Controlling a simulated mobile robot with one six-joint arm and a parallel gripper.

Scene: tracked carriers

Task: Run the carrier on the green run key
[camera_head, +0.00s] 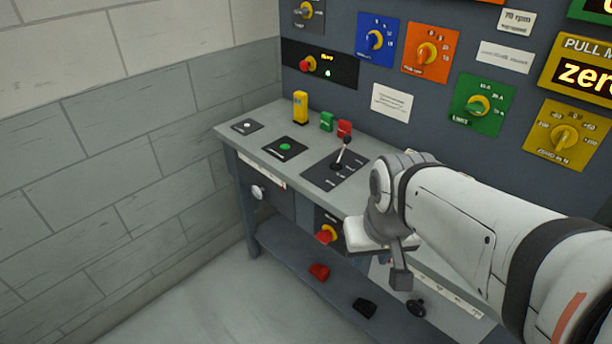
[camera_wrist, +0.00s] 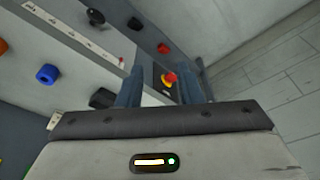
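A round green button (camera_head: 285,147) sits on a black plate on the desk top, left of a black lever (camera_head: 341,158). I cannot tell which of the green ones is the run key, and I make out no carrier. My gripper (camera_head: 400,272) hangs in front of the desk, apart from and right of the green button. In the wrist view its two dark fingers stand apart (camera_wrist: 162,85), with nothing held. Beyond the gap shows a red knob on yellow (camera_wrist: 170,78), also in the head view (camera_head: 327,234).
The grey desk (camera_head: 262,134) also bears a pale button (camera_head: 247,126) and a yellow block (camera_head: 300,107). A red piece (camera_head: 319,271) and a black piece (camera_head: 364,307) lie below. The wall panel (camera_head: 400,75) carries several knobs. The floor at left is clear.

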